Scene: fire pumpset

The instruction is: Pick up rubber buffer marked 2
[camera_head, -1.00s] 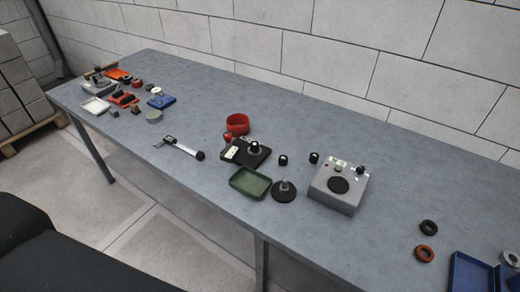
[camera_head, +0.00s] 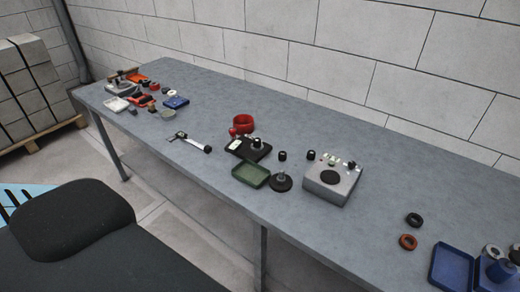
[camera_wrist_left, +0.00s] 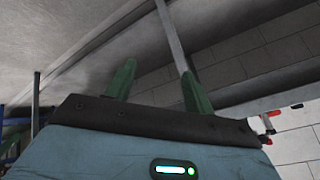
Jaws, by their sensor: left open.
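Several small black cylinders, which look like rubber buffers, sit on the grey table. One (camera_head: 282,155) stands behind the black round stand (camera_head: 282,183), one (camera_head: 311,155) is left of the grey box device (camera_head: 333,182), and one (camera_head: 257,142) is at the black plate fixture (camera_head: 246,149). No number is readable on any of them, so I cannot tell which is marked 2. My left gripper (camera_wrist_left: 157,75) shows in the left wrist view with its two green fingers apart and nothing between them. It is not in the head view. My right gripper is not in view.
On the table (camera_head: 200,180) stand a green tray (camera_head: 251,174), a red ring (camera_head: 243,123), a caliper-like tool (camera_head: 191,142), black (camera_head: 414,219) and orange (camera_head: 408,242) rings and a blue tray (camera_head: 452,267). More parts crowd the far left. A block wall (camera_head: 350,60) runs behind.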

